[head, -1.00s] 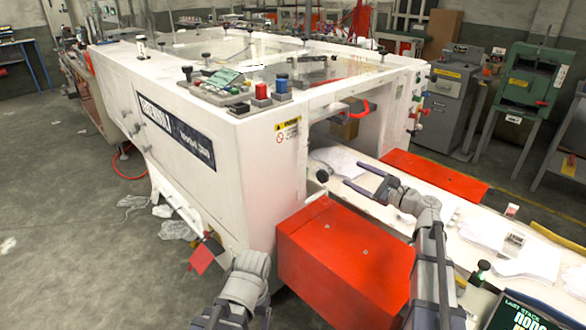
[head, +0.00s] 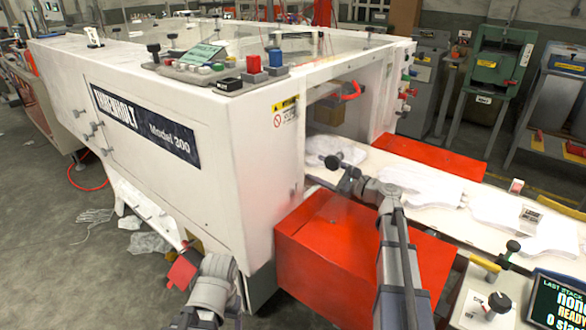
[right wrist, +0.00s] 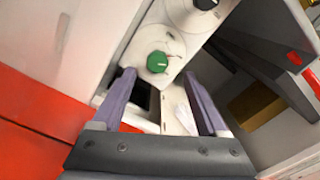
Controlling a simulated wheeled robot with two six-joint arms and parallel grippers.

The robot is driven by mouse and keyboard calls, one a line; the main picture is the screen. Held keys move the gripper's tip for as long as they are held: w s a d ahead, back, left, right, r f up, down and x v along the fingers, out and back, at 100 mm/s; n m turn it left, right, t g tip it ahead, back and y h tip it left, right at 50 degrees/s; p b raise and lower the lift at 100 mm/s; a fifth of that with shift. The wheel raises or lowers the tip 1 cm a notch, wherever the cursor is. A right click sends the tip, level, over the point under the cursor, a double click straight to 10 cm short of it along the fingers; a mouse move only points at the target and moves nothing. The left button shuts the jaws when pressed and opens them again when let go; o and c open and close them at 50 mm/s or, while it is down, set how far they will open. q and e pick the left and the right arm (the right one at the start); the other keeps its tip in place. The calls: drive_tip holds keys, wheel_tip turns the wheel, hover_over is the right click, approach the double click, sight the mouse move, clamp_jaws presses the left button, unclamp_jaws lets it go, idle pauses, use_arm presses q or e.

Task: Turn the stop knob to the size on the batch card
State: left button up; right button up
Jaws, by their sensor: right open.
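The right wrist view shows a green knob (right wrist: 157,61) on a round white dial, just beyond my fingertips. A black knob (right wrist: 205,3) sits on a second dial above it, cut by the top edge. I cannot tell which is the stop knob, and no markings are readable. My right gripper (right wrist: 160,100) is open and empty, its fingers below and either side of the green knob, not closed on it. I cannot identify the batch card.
A red box (head: 325,245) stands below my right forearm. A white bench (head: 455,180) with flat white glove shapes (head: 415,182) runs right from the machine's opening. A panel with a black knob (head: 498,302) and a screen (head: 558,300) are at lower right.

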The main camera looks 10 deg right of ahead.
drive_tip(key=shift+w+a+f, duration=0.2)
drive_tip(key=shift+f, duration=0.3)
drive_tip(key=shift+x, duration=3.85)
clamp_jaws()
